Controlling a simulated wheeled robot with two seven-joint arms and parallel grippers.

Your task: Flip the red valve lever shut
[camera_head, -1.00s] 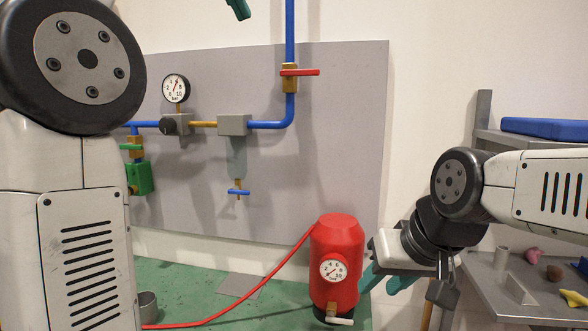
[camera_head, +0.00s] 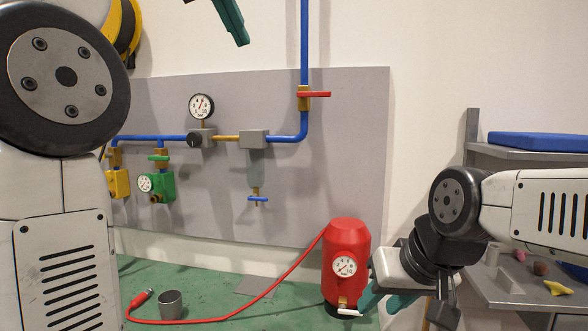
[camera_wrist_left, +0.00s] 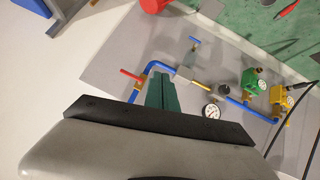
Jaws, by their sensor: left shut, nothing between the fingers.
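The red valve lever (camera_head: 315,94) sticks out to the right, level, from a brass valve body (camera_head: 303,98) on the upright blue pipe. It lies across the pipe. In the left wrist view the red lever (camera_wrist_left: 131,76) shows just left of the fingers. My left gripper (camera_head: 238,36) is at the top of the head view, up and left of the lever, apart from it. Its teal fingers (camera_wrist_left: 162,90) are together and empty. My right gripper (camera_head: 386,301) is low at the right by the red tank, its teal fingers apart.
The grey panel (camera_head: 345,190) carries a gauge (camera_head: 201,106), a blue drain handle (camera_head: 258,199) and green (camera_head: 161,186) and yellow units. A red tank (camera_head: 346,240) with a hose and a metal cup (camera_head: 170,304) stand on the green bench. Shelves are at right.

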